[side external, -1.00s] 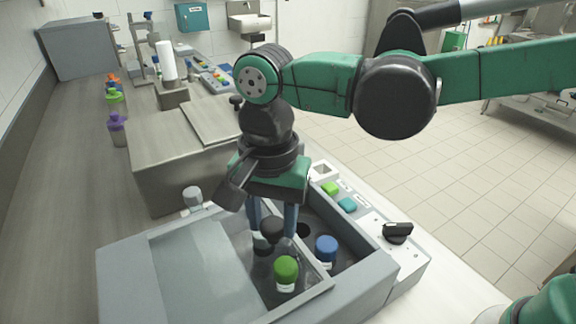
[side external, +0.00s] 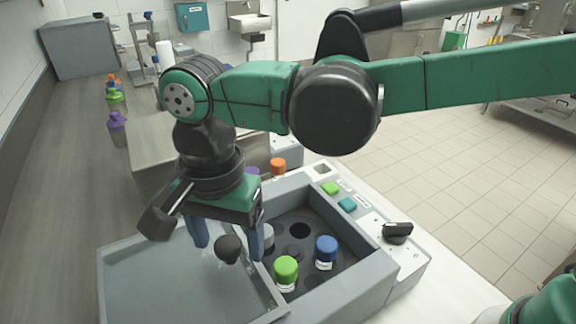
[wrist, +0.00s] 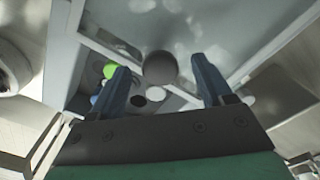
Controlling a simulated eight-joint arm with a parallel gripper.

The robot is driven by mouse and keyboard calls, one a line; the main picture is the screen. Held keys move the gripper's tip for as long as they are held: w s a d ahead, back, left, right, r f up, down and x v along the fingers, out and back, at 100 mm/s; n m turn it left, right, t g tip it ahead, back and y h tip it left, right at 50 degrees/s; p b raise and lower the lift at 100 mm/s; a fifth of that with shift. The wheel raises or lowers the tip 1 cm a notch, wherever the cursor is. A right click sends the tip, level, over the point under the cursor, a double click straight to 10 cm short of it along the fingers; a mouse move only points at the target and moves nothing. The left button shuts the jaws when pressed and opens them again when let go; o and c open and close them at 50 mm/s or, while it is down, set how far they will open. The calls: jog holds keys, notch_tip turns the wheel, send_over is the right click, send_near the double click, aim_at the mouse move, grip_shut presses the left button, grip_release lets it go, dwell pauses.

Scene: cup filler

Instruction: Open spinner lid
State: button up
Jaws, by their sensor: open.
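The spinner is a grey box (side external: 378,272) with a flat sliding lid (side external: 165,285). The lid lies to the left, and the right part of the box is uncovered, with dark round holes in view. A round black knob (side external: 229,248) stands on the lid near its right edge. My gripper (side external: 226,245) is open, with one blue finger on each side of the knob. In the wrist view the knob (wrist: 160,68) shows between the spread fingers (wrist: 163,82), with visible gaps on both sides.
A green-capped cup (side external: 286,268) and a blue-capped cup (side external: 326,248) stand in the uncovered part. Orange (side external: 278,165) and purple (side external: 252,171) caps show at the back. A black dial (side external: 397,231) and green (side external: 330,188) and teal (side external: 347,205) buttons line the right side.

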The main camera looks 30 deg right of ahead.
jog(key=shift+r, duration=0.1)
jog(key=shift+r, duration=2.7)
jog(key=d+f+n+t, duration=0.2)
jog(key=d+n, duration=0.1)
jog(key=d, duration=0.5)
jog(key=s+d+f+n+t, duration=0.1)
jog(key=d+n+t, duration=0.1)
jog(key=d, duration=0.7)
jog(key=d+f+n+t, duration=0.2)
jog(key=d+n+t, duration=0.1)
jog(key=d, duration=0.5)
jog(key=shift+s+d+f+n, duration=0.15)
jog(key=shift+d+f+n, duration=0.2)
jog(key=shift+n, duration=0.15)
